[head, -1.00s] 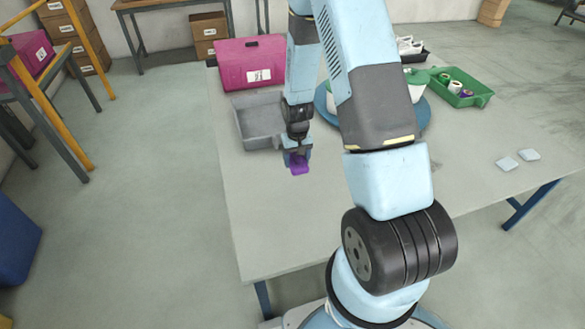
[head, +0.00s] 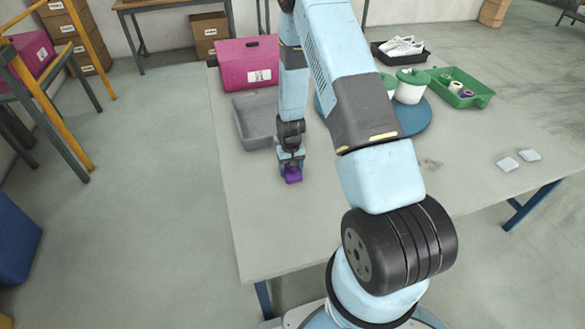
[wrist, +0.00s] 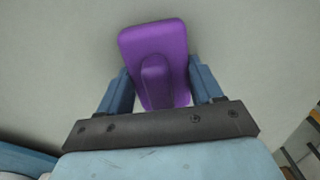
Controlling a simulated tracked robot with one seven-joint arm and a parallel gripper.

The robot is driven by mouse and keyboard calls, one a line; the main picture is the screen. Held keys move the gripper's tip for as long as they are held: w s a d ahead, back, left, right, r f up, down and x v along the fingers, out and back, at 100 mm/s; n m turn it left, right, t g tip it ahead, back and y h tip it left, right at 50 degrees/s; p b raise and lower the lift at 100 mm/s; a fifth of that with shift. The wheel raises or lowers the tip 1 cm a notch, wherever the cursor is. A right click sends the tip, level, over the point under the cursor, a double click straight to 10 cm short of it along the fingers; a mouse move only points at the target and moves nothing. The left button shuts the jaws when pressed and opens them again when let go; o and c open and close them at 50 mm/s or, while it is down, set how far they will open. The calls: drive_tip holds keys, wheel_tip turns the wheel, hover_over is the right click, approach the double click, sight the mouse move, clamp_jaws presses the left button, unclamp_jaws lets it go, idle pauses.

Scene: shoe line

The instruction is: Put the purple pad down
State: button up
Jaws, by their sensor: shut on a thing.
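The purple pad (head: 293,177) is a small block with a raised ridge, held at the tip of my gripper (head: 291,167) in the head view. It is over the bare table top (head: 262,220), in front of the grey tray. In the wrist view the pad (wrist: 155,50) sits between the two blue fingers of my gripper (wrist: 162,92), which are shut on its ridge. I cannot tell whether the pad touches the table.
A grey tray (head: 256,120) and a magenta bin (head: 248,65) stand behind the gripper. White lidded pots (head: 410,88) stand on a blue round plate (head: 418,120). A green tray (head: 462,88) and a black tray with white shoes (head: 400,48) are farther right. Two pale pads (head: 508,164) lie near the right edge.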

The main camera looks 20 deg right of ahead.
drive_tip(key=o, duration=0.9)
drive_tip(key=shift+o, duration=0.2)
drive_tip(key=shift+r, duration=0.1)
